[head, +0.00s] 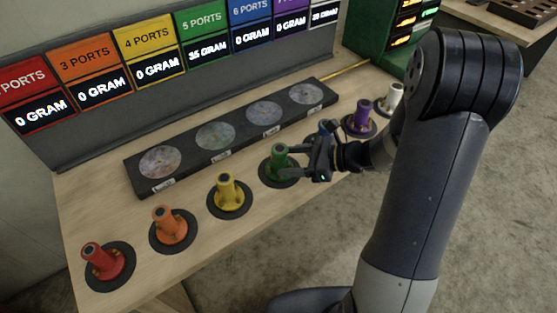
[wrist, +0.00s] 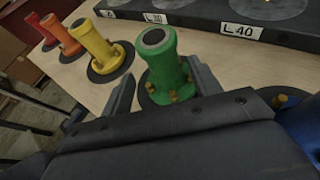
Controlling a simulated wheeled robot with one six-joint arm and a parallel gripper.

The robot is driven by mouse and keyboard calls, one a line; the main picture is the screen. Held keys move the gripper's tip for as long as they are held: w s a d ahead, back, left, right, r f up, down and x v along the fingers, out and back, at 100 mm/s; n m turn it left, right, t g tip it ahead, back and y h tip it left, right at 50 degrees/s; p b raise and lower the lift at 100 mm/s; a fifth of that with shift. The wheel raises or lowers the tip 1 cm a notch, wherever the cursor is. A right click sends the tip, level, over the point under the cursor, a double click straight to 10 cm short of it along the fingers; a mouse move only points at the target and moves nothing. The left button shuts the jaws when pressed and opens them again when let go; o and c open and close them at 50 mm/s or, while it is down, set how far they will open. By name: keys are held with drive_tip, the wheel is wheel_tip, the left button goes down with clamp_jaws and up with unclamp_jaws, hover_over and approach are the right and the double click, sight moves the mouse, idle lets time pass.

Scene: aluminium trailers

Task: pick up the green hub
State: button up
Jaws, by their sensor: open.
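The green hub (head: 279,158) stands upright on a round dark pad on the wooden table, between the yellow hub and my gripper's body. In the wrist view the green hub (wrist: 163,72) stands between the two fingers, with brass-coloured ports around its lower part. My gripper (head: 290,160) is open, with its fingers at either side of the green hub. In the wrist view my gripper (wrist: 160,85) shows one finger left and one right of the hub. I cannot tell whether either finger touches it. The hub's base is partly hidden by the gripper body.
Yellow (head: 229,192), orange (head: 169,225) and red (head: 102,261) hubs stand to the left. A blue hub (wrist: 285,101) is partly hidden; purple (head: 361,117) and white (head: 392,98) hubs stand right. A dark tray (head: 190,181) with round discs and a display wall (head: 100,115) lie behind.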

sight(274, 159)
drive_tip(key=x, duration=0.5)
drive_tip(key=shift+w+a+f, duration=0.15)
drive_tip(key=shift+w+a, duration=0.1)
drive_tip(key=shift+w, duration=0.15)
clamp_jaws()
idle(0.4)
